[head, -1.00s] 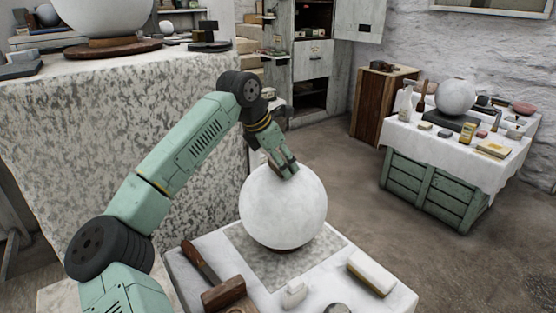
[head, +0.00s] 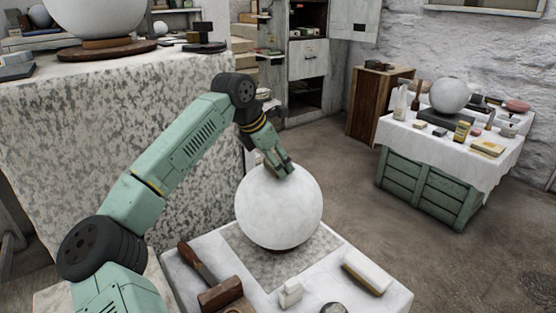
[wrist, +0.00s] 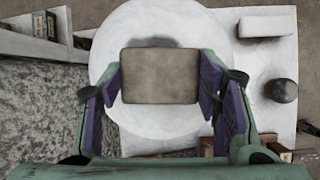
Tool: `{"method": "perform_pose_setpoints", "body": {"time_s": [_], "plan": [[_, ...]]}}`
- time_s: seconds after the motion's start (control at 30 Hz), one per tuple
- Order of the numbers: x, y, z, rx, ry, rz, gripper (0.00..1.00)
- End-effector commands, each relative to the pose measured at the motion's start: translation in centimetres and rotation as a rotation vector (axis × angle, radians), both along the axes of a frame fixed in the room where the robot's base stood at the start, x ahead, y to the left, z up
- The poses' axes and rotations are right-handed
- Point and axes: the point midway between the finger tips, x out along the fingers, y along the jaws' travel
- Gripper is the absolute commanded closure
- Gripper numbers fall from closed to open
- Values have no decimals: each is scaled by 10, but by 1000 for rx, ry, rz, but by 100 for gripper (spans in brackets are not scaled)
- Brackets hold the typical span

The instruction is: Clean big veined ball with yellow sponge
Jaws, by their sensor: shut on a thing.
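A big pale ball (head: 278,212) with faint grey mottling stands on a low brown base on the near table; I cannot make out clear veins. My gripper (head: 280,168) is at the top of this ball, pointing down. In the wrist view my gripper (wrist: 160,88) is shut on a grey-brown block (wrist: 158,77) with rounded corners, like a sponge; its face does not look yellow here. The ball (wrist: 150,25) is behind the block. The block's underside is hidden, so I cannot tell whether it touches the ball.
The near table (head: 340,292) holds a white-and-tan block (head: 366,272), a small white block (head: 290,293), and a wooden-handled tool (head: 197,262). A far table (head: 400,130) has another pale ball (head: 449,96) and a yellowish block (head: 487,147). A large ball (head: 95,15) stands upper left.

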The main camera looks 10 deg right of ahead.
Motion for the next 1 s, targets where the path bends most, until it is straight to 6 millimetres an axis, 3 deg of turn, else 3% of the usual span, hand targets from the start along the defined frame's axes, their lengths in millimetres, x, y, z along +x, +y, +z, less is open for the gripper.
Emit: {"method": "perform_pose_setpoints", "body": {"time_s": [0.33, 1.0], "plan": [[18, 6, -1, 2, 1, 2, 65], [-15, -5, -5, 3, 1, -1, 65]]}}
